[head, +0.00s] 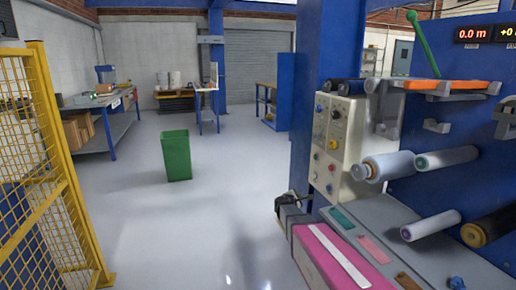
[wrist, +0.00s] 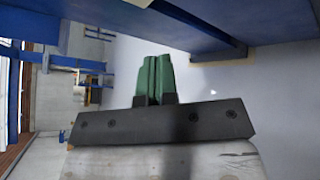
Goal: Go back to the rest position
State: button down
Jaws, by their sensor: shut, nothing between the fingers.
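My gripper (wrist: 154,78) shows in the wrist view, with its two green fingers pressed together and nothing between them. The dark bar behind the fingers is its mount. The wrist view is turned on its side, with pale floor and blue framework beyond the fingertips. I cannot make out my gripper for certain in the head view. The film roller machine (head: 328,60) stands at the right of the head view, with a cream control panel (head: 334,145) and several rollers, including a pale one (head: 388,165).
A yellow mesh fence (head: 47,120) stands close on the left. A green bin (head: 176,155) stands on the open grey floor. A workbench (head: 110,105) runs along the left wall.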

jog(key=s+d+f+m+g+y, duration=0.1)
jog(key=s+d+f+m+g, duration=0.1)
jog(key=s+m+g, duration=0.45)
jog(key=s+d+f+m+g, duration=0.1)
jog(key=s+d+f+m, duration=0.2)
jog(key=s, duration=0.6)
jog(key=s+a+m+g+y, duration=0.2)
jog(key=s+a+m+y, duration=0.1)
jog(key=s, duration=0.5)
jog(key=s+a+m+g+y, duration=0.2)
jog(key=s+a+m+y, duration=0.1)
jog(key=s+m, duration=0.3)
jog(key=shift+s+a+f+g+y, duration=0.25)
jog(key=shift+s+f+g+y, duration=0.15)
jog(key=shift+s+y, duration=0.65)
jog(key=shift+s+h, duration=0.15)
jog(key=shift+h, duration=0.1)
